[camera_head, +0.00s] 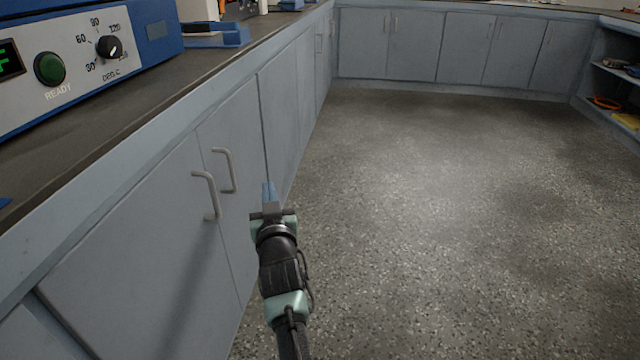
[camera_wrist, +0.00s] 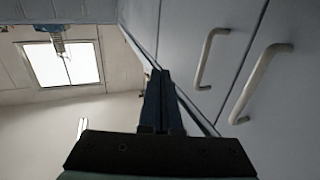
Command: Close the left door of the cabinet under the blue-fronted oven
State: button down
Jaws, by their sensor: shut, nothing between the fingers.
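The blue-fronted oven (camera_head: 85,55) stands on the counter at the upper left of the head view. Under it are two grey-blue doors with bar handles. The left door (camera_head: 130,250) looks flush or nearly flush with the right door (camera_head: 232,125); a small gap is hard to judge. The left door's handle (camera_head: 212,195) is beside the right door's handle (camera_head: 228,170). My gripper (camera_head: 268,190) is shut and empty, in front of the right door and to the right of both handles. In the wrist view its fingers (camera_wrist: 160,100) point along the door fronts, with both handles to the right.
The counter top (camera_head: 160,85) runs along above the doors. More cabinets (camera_head: 440,45) line the far wall, and open shelves (camera_head: 612,80) stand at the far right. The speckled floor (camera_head: 440,220) to the right of my arm is clear.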

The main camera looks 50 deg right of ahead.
jog(key=s+d+p, duration=0.3)
jog(key=s+d, duration=0.1)
jog(key=s, duration=0.2)
jog(key=shift+f, duration=0.1)
dwell(0.4)
jog(key=w+a+r+n+t+y+p, duration=0.1)
jog(key=a+r+t+y+p, duration=0.1)
jog(key=a+r, duration=0.75)
jog(key=w+a+r+n+t+y+p, duration=0.1)
jog(key=w+a+r+n+t+p, duration=0.15)
jog(key=a+r, duration=0.7)
jog(key=w+a+r+n+t+y+p, duration=0.1)
jog(key=a+r+t+y, duration=0.3)
jog(key=r, duration=1.1)
jog(key=s+a+r+n+t+y+p, duration=0.1)
jog(key=s+a+r+t+y+p, duration=0.15)
jog(key=s+a+r, duration=0.85)
jog(key=s+a+r+n+t+y+p, duration=0.1)
jog(key=s+a+r+n+t+p, duration=0.15)
jog(key=s+a+r, duration=0.9)
jog(key=w+d+r+p, duration=0.1)
jog(key=d+r+p, duration=0.1)
jog(key=r+p, duration=1.6)
jog(key=w+d+r+m+p, duration=0.1)
jog(key=d+r+p, duration=0.1)
jog(key=r+p, duration=1.7)
jog(key=shift+w+r+g, duration=0.35)
jog(key=shift+r+g, duration=0.1)
jog(key=shift+r, duration=0.25)
